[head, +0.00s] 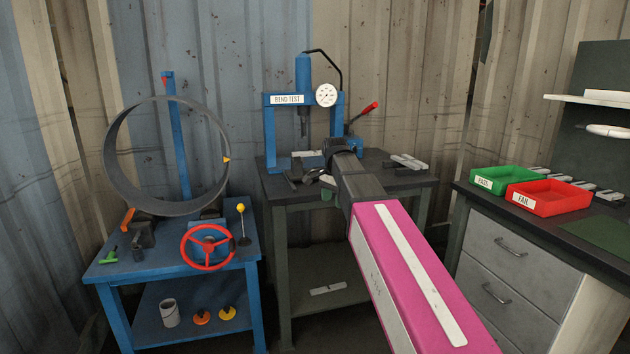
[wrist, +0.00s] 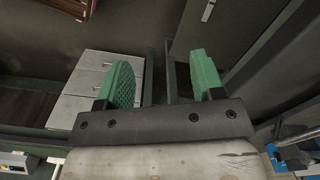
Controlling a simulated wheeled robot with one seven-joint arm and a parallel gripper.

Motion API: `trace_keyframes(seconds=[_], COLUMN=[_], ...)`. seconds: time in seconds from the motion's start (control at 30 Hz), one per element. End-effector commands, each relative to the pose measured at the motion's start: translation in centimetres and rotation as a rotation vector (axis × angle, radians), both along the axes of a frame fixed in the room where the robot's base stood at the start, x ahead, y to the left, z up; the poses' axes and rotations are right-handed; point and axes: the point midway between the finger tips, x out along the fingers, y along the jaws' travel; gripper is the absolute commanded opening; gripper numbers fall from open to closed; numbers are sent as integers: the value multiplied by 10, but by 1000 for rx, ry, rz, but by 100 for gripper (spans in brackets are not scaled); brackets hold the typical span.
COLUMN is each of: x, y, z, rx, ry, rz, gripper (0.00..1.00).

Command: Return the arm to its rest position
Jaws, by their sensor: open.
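My gripper (wrist: 163,82) has two green ridged fingers, spread wide apart with nothing between them in the wrist view. In the head view my pink and dark arm reaches forward from the lower right towards the dark bench (head: 285,192). The gripper end is mostly hidden behind my wrist, with a bit of green finger showing near the front edge of that bench. In the wrist view the dark floor and a grey drawer cabinet (wrist: 82,90) lie beyond the fingers.
A blue bend-test press (head: 303,75) with a red-tipped lever stands on the dark bench. A blue cart (head: 105,270) at left carries a large ring (head: 112,155) and a red handwheel (head: 208,247). At right, green (head: 492,184) and red (head: 540,205) trays sit on a drawer bench.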

Motion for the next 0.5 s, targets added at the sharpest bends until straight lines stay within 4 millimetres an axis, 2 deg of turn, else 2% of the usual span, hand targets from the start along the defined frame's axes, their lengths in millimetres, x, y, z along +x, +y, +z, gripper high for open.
trace_keyframes(seconds=[0.03,0.1,0.27,0.5], x=[-9,-16,-35,-72], y=[-8,-18,-40,-71], z=[-22,-49,-106,-184], rx=[0,-1,-1,-1], ry=[4,4,4,3], rz=[37,96,231,433], gripper=[61,61,61,61])
